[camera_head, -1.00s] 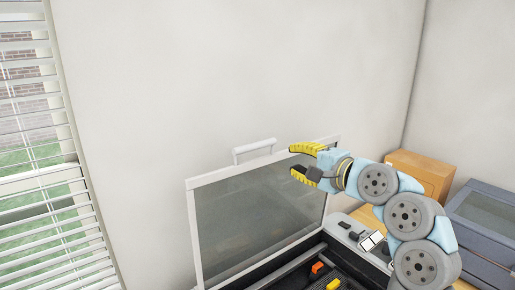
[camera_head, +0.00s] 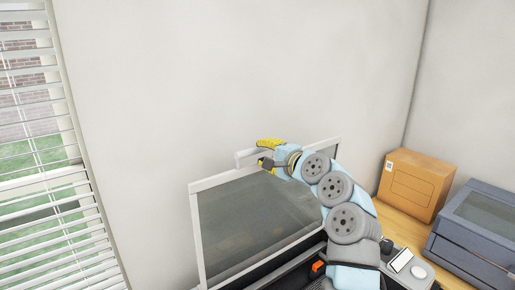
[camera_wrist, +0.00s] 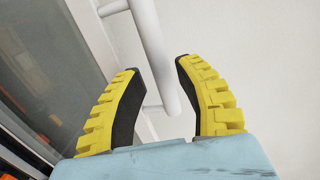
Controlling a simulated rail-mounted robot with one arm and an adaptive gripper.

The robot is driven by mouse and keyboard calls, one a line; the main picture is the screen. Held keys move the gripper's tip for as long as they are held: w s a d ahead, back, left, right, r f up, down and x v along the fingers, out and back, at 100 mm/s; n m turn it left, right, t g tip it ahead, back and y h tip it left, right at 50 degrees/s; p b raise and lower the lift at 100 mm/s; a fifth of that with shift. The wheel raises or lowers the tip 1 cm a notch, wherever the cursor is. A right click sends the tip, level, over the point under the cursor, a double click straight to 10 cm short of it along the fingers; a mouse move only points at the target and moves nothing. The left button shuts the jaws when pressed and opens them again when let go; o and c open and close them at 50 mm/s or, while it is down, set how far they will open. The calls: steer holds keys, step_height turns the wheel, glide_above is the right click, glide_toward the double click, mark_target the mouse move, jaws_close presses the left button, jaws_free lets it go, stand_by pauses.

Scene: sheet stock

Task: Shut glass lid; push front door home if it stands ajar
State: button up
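The glass lid (camera_head: 255,222) is a dark pane in a white frame and stands raised on the machine. Its white bar handle (camera_head: 243,155) sticks up at the top edge. My gripper (camera_head: 262,153) is at the top edge, beside the handle. In the wrist view my gripper (camera_wrist: 160,95) has its yellow fingers open, with the white handle bar (camera_wrist: 153,50) running between them. A gap shows between the bar and the fingers. The glass lid also shows at the left of the wrist view (camera_wrist: 45,50). The front door is not in view.
A cardboard box (camera_head: 415,185) and a blue-grey case (camera_head: 480,228) stand to the right on a wooden surface. An orange piece (camera_head: 318,268) lies in the dark bed under the lid. Window blinds (camera_head: 45,150) are at the left.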

mark_target(259, 151)
steer(key=shift+p+x, duration=0.35)
steer(key=shift+x, duration=1.3)
jaws_close()
